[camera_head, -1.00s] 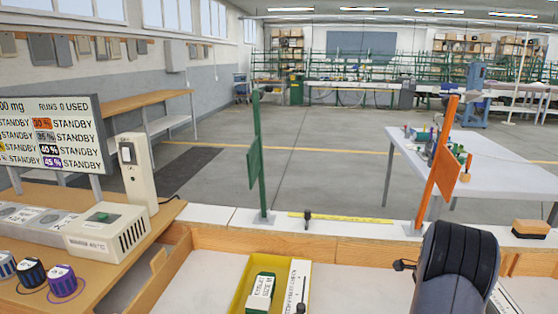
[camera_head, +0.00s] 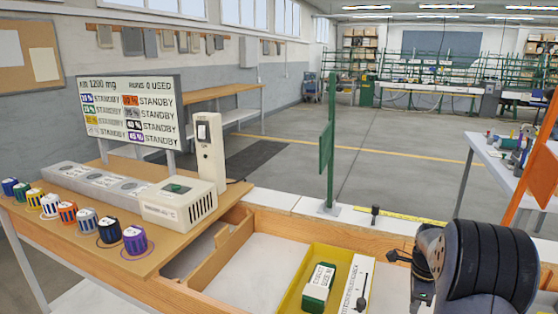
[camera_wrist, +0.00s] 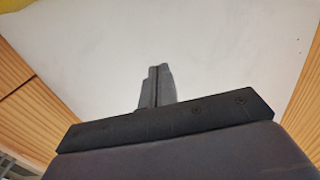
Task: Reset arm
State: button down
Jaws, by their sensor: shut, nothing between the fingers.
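My gripper (camera_wrist: 156,88) shows in the wrist view with its two dark fingers together and nothing between them. It points over a pale, bare surface with wooden walls (camera_wrist: 30,112) at both sides. In the head view my black arm stands at the lower right, over the front of the wooden-edged bench. I cannot make out the fingertips there.
A yellow tray (camera_head: 292,291) with a green-and-white box (camera_head: 318,287) lies left of my arm. Green (camera_head: 327,145) and orange (camera_head: 541,165) posts stand behind.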

jog(key=w+a, duration=0.1)
jog(key=a, duration=0.1)
jog(key=w+a, duration=0.1)
jog(key=a, duration=0.1)
jog(key=w+a, duration=0.1)
jog(key=a, duration=0.1)
jog(key=shift+a, duration=0.2)
notch_tip(320, 180, up, 10)
jog(key=p, duration=0.1)
jog(key=shift+w+a, duration=0.2)
jog(key=shift+a, duration=0.15)
jog(key=shift+a+p, duration=0.1)
jog(key=shift+p, duration=0.2)
